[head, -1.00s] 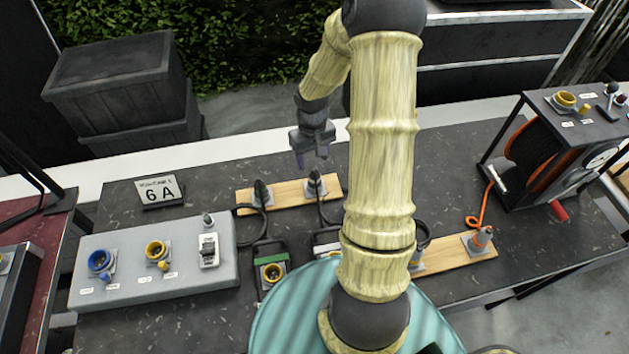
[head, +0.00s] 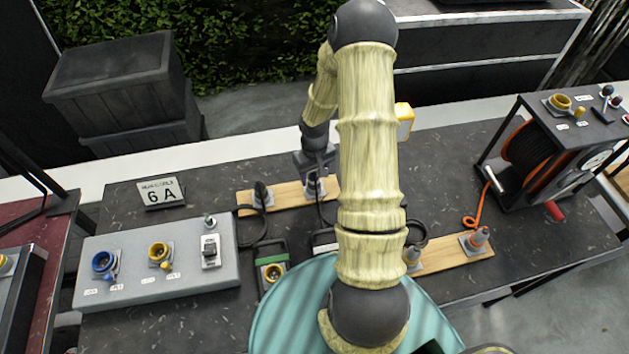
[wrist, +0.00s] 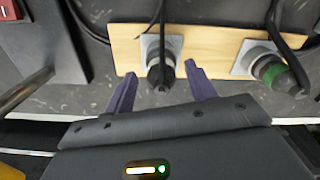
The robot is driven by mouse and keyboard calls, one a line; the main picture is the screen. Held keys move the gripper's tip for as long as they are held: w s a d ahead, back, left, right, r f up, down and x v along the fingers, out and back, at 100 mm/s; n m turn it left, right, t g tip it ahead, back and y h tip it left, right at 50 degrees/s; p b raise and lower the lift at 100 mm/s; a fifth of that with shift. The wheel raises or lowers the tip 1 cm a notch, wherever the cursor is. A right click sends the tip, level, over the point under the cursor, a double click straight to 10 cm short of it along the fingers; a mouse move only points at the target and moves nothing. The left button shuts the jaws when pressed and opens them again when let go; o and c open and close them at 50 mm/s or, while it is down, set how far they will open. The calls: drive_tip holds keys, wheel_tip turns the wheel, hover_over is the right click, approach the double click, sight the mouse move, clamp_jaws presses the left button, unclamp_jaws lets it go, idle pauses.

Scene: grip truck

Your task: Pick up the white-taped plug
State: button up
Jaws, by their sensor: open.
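A dark plug with a pale grey part stands in a grey socket on a wooden board (head: 288,195); it (head: 314,190) is just below my gripper (head: 313,172) in the head view. In the wrist view this plug (wrist: 160,50) shows between and just beyond the fingertips of my gripper (wrist: 160,70), with its cable running up the picture. The fingers are apart and hold nothing. White tape on it is not clear to me. A second plug (wrist: 275,72), with a green band, stands beside it on the right in the wrist view; in the head view it (head: 262,193) is on the left.
A grey socket panel (head: 130,282) and a "6 A" sign (head: 160,192) are on the left. Another board (head: 445,255) holds an orange-banded plug (head: 477,238). A cable reel (head: 540,150) stands at the right. Black cables loop near the plugs. My arm hides the table's middle.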

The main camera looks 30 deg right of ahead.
drive_tip(key=shift+a+f, duration=0.1)
drive_tip(key=shift+f, duration=0.55)
drive_tip(key=c, duration=1.1)
drive_tip(key=shift+w+r, duration=0.1)
wheel_tip(320, 180, up, 10)
drive_tip(key=shift+f+b, duration=0.1)
drive_tip(key=shift+b, duration=0.65)
